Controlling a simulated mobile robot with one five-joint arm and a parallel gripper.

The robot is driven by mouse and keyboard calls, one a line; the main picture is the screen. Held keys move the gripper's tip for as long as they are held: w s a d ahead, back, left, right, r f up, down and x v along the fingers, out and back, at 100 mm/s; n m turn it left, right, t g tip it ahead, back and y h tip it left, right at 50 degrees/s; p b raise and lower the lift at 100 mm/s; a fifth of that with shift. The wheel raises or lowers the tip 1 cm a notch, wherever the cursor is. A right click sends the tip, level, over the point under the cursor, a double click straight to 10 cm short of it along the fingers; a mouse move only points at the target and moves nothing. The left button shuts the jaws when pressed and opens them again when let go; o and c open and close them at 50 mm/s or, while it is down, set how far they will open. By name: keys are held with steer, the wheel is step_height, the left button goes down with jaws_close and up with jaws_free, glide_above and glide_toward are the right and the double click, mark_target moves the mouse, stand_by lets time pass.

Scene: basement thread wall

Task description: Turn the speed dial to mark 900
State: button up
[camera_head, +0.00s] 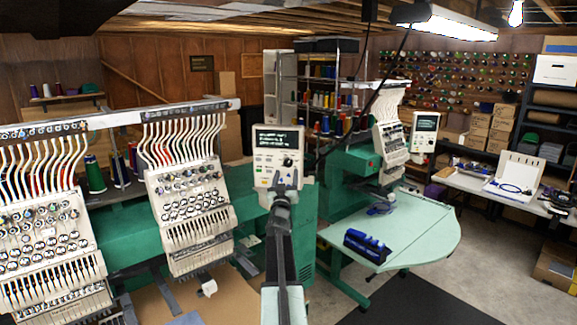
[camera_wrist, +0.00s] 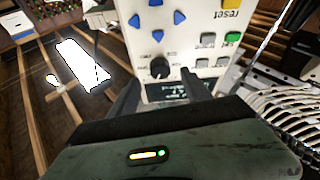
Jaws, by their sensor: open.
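The speed dial (camera_wrist: 160,68) is a small black round knob on a pale control panel (camera_wrist: 190,50), which appears upside down in the wrist view. Blue arrow buttons and grey, green and yellow buttons share the panel, with a dark display beside the dial. My gripper (camera_wrist: 158,82) is open, its dark fingers apart on either side of the dial's area; I cannot tell whether they touch it. In the head view my gripper (camera_head: 284,180) is at the lower part of the panel (camera_head: 268,160). The dial's setting and the display text are too small to read.
Green multi-needle embroidery machines (camera_head: 190,200) stand at left. A second machine with a pale table (camera_head: 410,228) stands at right, a blue item (camera_head: 367,245) on it. A workbench (camera_head: 480,182) is along the right wall.

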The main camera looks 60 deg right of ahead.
mark_target(288, 165)
steer(key=p+x, duration=0.1)
steer(key=x, duration=0.4)
jaws_close()
steer(key=shift+m+g, duration=0.3)
steer(key=shift+m, duration=0.1)
